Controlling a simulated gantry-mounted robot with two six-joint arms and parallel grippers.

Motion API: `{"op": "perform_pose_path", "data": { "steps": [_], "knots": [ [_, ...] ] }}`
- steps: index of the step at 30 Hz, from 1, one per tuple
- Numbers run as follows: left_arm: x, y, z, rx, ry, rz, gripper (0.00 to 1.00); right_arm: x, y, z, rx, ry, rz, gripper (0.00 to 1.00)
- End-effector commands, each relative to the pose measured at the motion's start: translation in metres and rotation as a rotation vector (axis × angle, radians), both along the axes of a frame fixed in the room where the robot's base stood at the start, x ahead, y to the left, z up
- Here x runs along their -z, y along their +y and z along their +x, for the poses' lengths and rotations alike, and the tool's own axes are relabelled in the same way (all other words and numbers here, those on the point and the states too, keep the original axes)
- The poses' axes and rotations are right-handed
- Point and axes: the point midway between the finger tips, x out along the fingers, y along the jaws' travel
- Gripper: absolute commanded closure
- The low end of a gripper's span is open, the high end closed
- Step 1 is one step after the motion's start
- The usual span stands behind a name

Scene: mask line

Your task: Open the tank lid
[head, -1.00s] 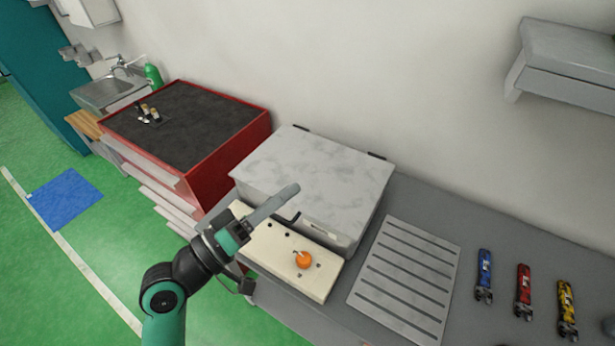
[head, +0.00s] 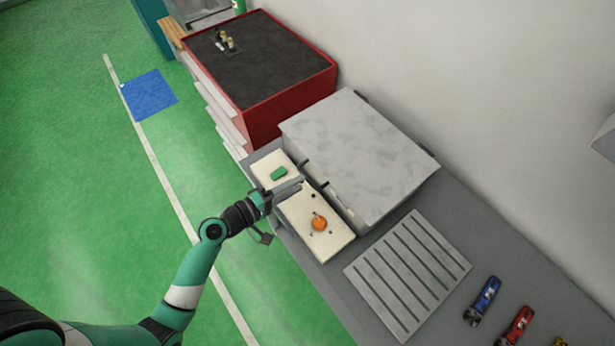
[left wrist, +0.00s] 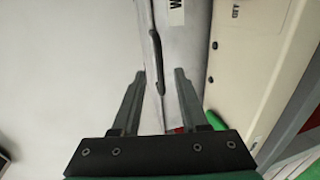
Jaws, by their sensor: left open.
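The tank is a grey box with a pale, mottled lid (head: 365,145), lying shut on top. A dark handle (left wrist: 157,60) on the tank's front edge shows in the left wrist view. My left gripper (head: 297,187) is at the tank's front, above the cream panel (head: 335,243). In the left wrist view its two fingers (left wrist: 160,74) are spread, with the handle ahead between the tips. I cannot tell whether they touch it. My right gripper is not in view.
The panel has an orange knob (head: 319,223) and a green button (head: 278,174). A red cabinet (head: 290,103) stands left of the tank.

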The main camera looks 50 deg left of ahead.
Motion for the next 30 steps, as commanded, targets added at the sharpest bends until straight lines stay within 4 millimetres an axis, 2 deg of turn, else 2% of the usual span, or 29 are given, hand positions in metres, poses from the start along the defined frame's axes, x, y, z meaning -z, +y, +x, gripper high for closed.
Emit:
{"op": "perform_pose_path", "data": {
  "steps": [3,6,10,17,24,30],
  "knots": [
    [0.005,-0.003,0.024,0.003,-0.001,0.0,0.56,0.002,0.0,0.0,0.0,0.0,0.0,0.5],
    [0.008,-0.003,0.037,0.001,0.0,0.002,0.56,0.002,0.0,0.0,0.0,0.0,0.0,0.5],
    [0.009,-0.004,0.045,0.0,0.0,0.001,0.56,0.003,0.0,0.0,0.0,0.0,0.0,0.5],
    [0.01,-0.004,0.045,-0.001,0.0,0.001,0.56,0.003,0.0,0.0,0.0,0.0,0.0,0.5],
    [0.01,-0.004,0.045,-0.001,0.0,0.001,1.0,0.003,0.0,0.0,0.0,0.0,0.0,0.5],
    [0.009,-0.004,0.045,-0.001,0.0,0.001,1.0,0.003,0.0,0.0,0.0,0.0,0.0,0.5]
  ]
}}
